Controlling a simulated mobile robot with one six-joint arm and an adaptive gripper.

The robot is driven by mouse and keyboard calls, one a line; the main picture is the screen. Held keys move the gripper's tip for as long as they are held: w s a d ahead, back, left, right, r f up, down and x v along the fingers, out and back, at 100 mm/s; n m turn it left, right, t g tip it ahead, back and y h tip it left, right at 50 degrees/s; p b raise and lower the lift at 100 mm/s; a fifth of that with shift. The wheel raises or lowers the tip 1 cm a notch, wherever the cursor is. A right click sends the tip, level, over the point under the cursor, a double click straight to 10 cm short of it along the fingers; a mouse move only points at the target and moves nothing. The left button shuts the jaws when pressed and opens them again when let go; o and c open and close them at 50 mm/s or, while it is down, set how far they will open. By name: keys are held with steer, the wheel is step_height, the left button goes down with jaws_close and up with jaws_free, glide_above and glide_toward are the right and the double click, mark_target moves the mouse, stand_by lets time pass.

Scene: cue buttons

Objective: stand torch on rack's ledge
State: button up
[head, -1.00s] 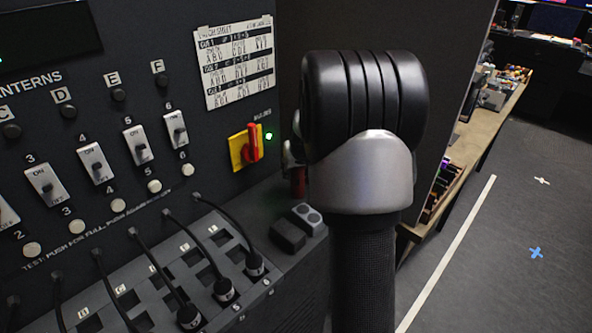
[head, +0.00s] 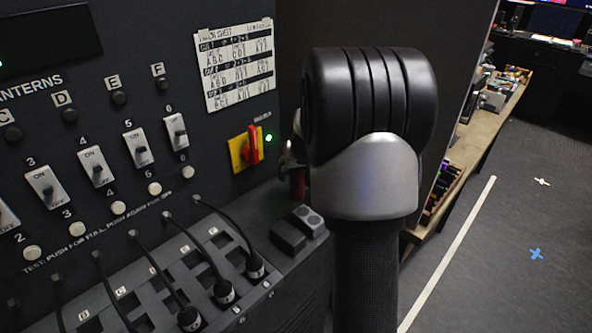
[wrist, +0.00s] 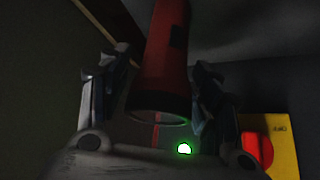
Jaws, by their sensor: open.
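The torch is a red cylinder with a dark ring at its wide end. In the wrist view the torch (wrist: 166,65) lies between the two fingers of my gripper (wrist: 157,78), which are apart with dark gaps on both sides. In the head view only a small red part of the torch (head: 297,184) shows, looking upright beside my dark arm, which hides the rest. Its lower end is close to the rack's ledge (head: 262,207); I cannot tell whether it touches. A bit of my gripper (head: 294,150) shows above the red part.
The rack's panel has several switches (head: 97,166), a yellow plate with a red knob (head: 251,148), a green light (head: 268,138) and a paper sheet (head: 236,65). Black cables (head: 215,255) fill the sloped front. Two dark blocks (head: 299,228) sit near the torch. Open floor is at right.

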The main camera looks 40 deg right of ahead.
steer(key=p+v, duration=0.3)
steer(key=v, duration=0.8)
steer(key=s+a+r+n+y, duration=0.1)
steer(key=s+a+r, duration=0.2)
steer(key=a, duration=0.6)
steer(key=s+a+r+n+y, duration=0.1)
steer(key=s+a+r+n, duration=0.15)
steer(key=a, duration=0.65)
steer(key=s+a+f+n, duration=0.1)
steer(key=s+a, duration=0.5)
steer(key=s, duration=0.2)
steer(key=s+a+n+g+y, duration=0.1)
steer(key=s+a, duration=0.5)
steer(key=s, duration=0.3)
steer(key=shift+f+b, duration=0.3)
steer(key=shift+f, duration=0.1)
steer(key=shift+c, duration=0.4)
